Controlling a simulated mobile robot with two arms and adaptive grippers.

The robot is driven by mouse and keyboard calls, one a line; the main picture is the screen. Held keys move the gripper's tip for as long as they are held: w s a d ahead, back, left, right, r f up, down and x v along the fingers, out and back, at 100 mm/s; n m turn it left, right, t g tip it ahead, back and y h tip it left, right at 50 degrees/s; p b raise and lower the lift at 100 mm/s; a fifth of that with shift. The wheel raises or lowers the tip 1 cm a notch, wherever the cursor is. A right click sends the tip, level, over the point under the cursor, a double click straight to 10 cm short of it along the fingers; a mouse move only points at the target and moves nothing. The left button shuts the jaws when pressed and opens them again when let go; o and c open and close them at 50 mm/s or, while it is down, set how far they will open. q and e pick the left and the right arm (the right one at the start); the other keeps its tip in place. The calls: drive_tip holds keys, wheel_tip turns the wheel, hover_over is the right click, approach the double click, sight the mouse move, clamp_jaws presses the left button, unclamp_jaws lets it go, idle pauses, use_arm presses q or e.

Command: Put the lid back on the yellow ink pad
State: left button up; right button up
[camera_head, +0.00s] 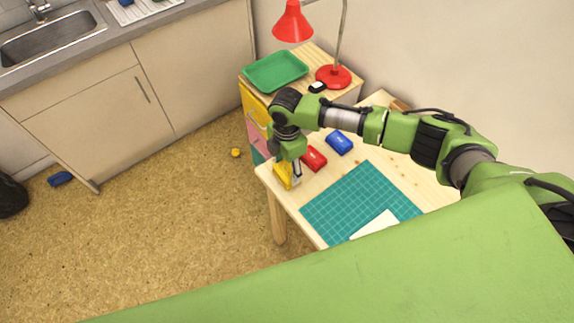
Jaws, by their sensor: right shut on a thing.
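A yellow piece (282,174) is at the left edge of the wooden table, partly hidden by my right gripper. It is too small and covered to tell whether it is the yellow ink pad, its lid, or both together. My right gripper (295,175) points down at it and is shut on it, close to the tabletop. My left gripper is not in view.
A red ink pad (313,158) and a blue ink pad (339,142) are right of the gripper. A green cutting mat (350,200) with a white card (376,225) lies nearer. A green tray (275,71) and red lamp (333,77) stand behind. A small yellow object (235,152) lies on the floor.

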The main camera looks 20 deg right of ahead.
drive_tip(key=shift+f, duration=0.5)
idle(1.3)
drive_tip(key=shift+p, duration=0.3)
idle(0.6)
drive_tip(key=o, duration=0.9)
drive_tip(key=shift+o, duration=0.4)
drive_tip(key=o, duration=0.3)
drive_tip(key=shift+r+p, duration=3.55)
